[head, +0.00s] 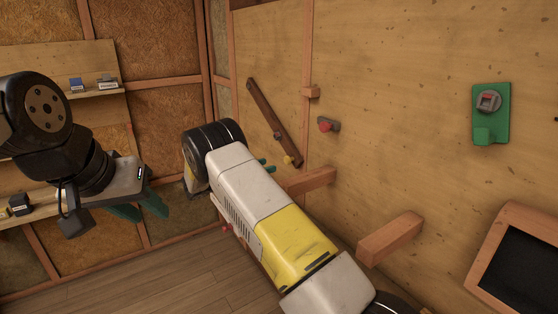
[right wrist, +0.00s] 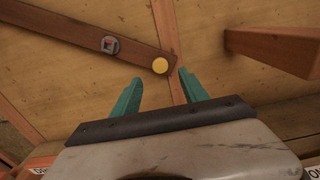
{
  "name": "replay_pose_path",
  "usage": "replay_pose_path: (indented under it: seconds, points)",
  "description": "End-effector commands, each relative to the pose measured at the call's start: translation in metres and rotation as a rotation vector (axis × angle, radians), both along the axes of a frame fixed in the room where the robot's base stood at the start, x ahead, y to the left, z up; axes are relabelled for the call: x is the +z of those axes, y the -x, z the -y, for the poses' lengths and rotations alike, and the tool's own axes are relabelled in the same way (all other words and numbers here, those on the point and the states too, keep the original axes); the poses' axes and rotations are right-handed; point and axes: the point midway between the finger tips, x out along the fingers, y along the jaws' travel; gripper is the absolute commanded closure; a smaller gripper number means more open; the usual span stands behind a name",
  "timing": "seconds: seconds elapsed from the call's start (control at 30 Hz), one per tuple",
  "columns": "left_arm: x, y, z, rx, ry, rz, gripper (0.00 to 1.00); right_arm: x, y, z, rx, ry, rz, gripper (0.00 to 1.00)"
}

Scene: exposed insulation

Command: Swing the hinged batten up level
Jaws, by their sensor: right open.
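The batten (head: 268,113) is a dark brown bar on the plywood wall, slanting from upper left to lower right. A yellow knob (head: 288,160) sits near its lower end; it also shows in the right wrist view (right wrist: 160,66). My right gripper (head: 266,165) is at that lower end, partly hidden behind my forearm. In the right wrist view its green fingers (right wrist: 160,98) are spread and empty, just below the knob and the batten end. My left gripper (head: 141,209) hangs at the left, away from the batten, its fingers apart and empty.
A red-and-grey fitting (head: 327,125) and a small wooden block (head: 311,91) are on the wall right of the batten. Wooden beams (head: 310,181) and (head: 390,237) stick out below. A green wall unit (head: 491,113) and a dark framed panel (head: 520,262) are at right. Shelves stand left.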

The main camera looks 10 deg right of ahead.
Motion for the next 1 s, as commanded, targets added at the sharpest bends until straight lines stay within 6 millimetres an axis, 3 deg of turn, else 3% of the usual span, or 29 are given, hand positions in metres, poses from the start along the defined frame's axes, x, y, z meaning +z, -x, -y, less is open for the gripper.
replay_pose_path:
  seconds: [0.5,0.9,1.0]
  points:
    - [0.0,0.0,0.0,0.0,0.0,0.0,0.64,-0.001,-0.026,0.062,0.0,0.005,-0.001,0.48]
    - [0.0,0.0,0.0,0.0,0.0,0.0,0.64,-0.001,-0.03,0.071,0.002,0.004,-0.001,0.48]
    - [0.0,0.0,0.0,0.0,0.0,0.0,0.64,-0.001,-0.03,0.071,0.002,0.004,0.0,0.66]
